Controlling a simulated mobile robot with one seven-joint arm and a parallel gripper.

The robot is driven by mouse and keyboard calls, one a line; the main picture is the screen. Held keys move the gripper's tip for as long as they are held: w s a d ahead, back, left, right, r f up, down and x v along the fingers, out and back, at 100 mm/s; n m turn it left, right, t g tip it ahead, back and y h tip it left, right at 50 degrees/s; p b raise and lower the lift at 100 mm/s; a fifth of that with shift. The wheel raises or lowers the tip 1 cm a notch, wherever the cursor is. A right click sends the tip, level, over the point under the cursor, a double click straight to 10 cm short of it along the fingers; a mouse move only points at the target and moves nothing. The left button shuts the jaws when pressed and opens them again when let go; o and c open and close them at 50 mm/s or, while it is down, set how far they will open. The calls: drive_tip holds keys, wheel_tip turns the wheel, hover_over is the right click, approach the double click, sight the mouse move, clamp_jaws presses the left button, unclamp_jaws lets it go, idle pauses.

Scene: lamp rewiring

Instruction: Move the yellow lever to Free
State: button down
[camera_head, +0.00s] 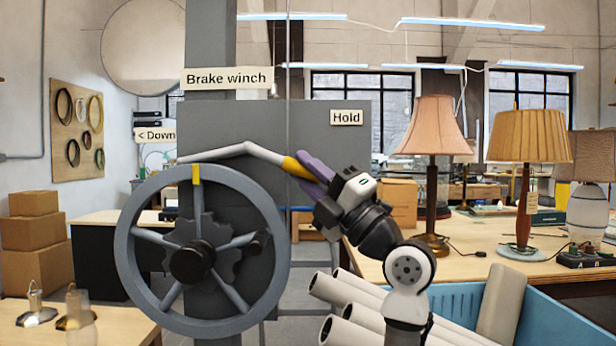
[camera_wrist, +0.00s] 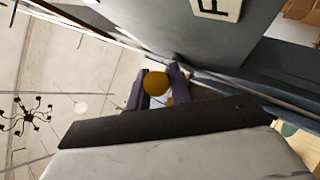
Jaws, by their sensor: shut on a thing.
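The lever is a bent grey bar (camera_head: 240,150) with a yellow end (camera_head: 291,166). It reaches from above the wheel toward my gripper, just left of and below the Hold label (camera_head: 346,117). My gripper (camera_head: 304,165) has purple fingers shut on the yellow end. In the wrist view the round yellow tip (camera_wrist: 155,84) sits between the two fingers. A pale label (camera_wrist: 218,7) at the top of the wrist view is cut off and shows a letter that looks like F. No Free label shows whole in either view.
The grey spoked wheel (camera_head: 133,250) with a yellow mark on its rim stands left of my gripper. The grey panel (camera_head: 240,118) is behind the lever. Pale tubes (camera_head: 345,290) in a blue bin (camera_head: 570,315) lie below my arm. Lamps (camera_head: 431,130) stand on the right table.

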drive_tip(key=c, duration=1.3)
unclamp_jaws()
drive_tip(key=shift+o, duration=0.2)
drive_tip(key=b+v, duration=0.3)
drive_tip(key=v, duration=1.1)
drive_tip(key=shift+b, duration=0.3)
